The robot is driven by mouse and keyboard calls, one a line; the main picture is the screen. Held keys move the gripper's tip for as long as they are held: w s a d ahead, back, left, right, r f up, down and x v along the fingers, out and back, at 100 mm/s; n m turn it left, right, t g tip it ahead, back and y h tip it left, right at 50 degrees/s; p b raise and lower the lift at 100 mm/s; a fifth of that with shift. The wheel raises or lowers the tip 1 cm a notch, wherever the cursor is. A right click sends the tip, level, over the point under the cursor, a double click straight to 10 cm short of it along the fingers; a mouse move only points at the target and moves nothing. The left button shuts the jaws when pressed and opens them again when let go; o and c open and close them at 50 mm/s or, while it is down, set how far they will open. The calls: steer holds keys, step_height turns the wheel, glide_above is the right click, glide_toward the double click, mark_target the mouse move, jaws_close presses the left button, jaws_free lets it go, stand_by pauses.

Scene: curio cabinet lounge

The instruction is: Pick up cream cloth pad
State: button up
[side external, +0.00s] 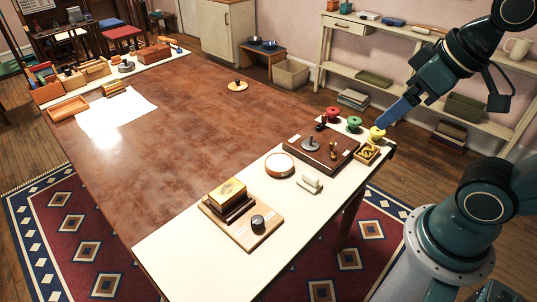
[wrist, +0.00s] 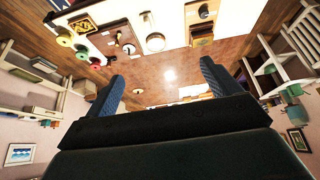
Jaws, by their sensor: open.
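A small cream pad-like block (side external: 310,184) lies on the cream strip of the table, near the front edge; it also shows at the top of the wrist view (wrist: 147,18). It looks like the cream cloth pad, though its fabric is too small to tell. A round cream disc with a wooden rim (side external: 279,164) lies just left of it. My gripper (side external: 393,112) is open and empty, raised near the yellow spool at the table's right end, apart from the pad. In the wrist view both blue fingers (wrist: 160,82) are spread wide.
A board with a brass-coloured block (side external: 227,193) lies to the left. The brown tabletop (side external: 190,130) is largely clear.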

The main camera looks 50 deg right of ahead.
steer(key=shift+w, duration=0.1)
steer(key=m+g, duration=0.6)
steer(key=m, duration=1.2)
glide_above(311, 177)
step_height(311, 177, down, 21)
steer(key=shift+r, duration=0.15)
steer(key=shift+f, duration=4.25)
steer(key=shift+f, duration=0.1)
